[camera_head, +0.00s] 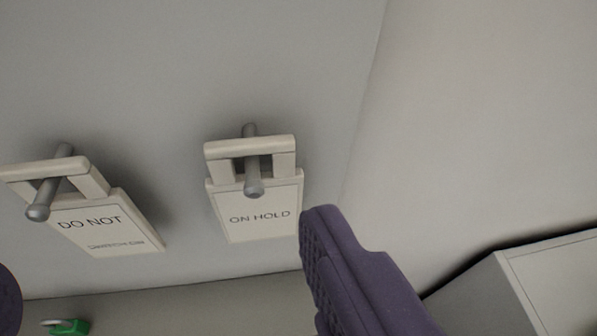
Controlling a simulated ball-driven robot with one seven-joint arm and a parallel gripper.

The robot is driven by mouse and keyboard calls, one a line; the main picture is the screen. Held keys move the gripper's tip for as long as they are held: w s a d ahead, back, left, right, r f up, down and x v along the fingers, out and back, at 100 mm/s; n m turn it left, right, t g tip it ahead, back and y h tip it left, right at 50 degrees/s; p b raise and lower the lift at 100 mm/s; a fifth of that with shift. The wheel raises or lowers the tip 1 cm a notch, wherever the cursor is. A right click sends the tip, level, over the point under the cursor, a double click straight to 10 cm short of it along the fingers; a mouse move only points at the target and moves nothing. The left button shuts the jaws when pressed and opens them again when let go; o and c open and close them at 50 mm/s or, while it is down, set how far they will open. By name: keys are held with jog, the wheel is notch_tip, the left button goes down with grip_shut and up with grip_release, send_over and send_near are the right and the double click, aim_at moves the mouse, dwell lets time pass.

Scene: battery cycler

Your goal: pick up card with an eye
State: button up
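Two white cards hang on grey pegs on a pale wall. Each has a rectangular eye, or loop, at its top with a peg through it. The card reading "ON HOLD" (254,226) hangs at the centre. My gripper (160,265) is open, with one purple finger at the lower right and part of the other at the lower left edge. The right fingertip overlaps or borders the ON HOLD card's right edge in the picture; contact cannot be told.
The pegs (254,184) stick out from the wall towards me. A pale box (555,285) stands at the lower right. A small green object with a grey top (70,327) lies at the lower left. The wall above the cards is bare.

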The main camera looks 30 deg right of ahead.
aim_at(254, 182)
jog(key=shift+m+h, duration=0.3)
jog(key=shift+h, duration=0.5)
jog(key=w+d+f+p, duration=0.2)
jog(key=w, duration=0.1)
jog(key=w+d+f+p, duration=0.1)
jog(key=w+d+f, duration=0.2)
jog(key=shift+w+d+f+p, duration=0.2)
jog(key=shift+f+p, duration=0.1)
jog(key=shift+p, duration=0.1)
jog(key=shift+s, duration=0.1)
jog(key=c, duration=1.1)
jog(key=shift+r, duration=0.1)
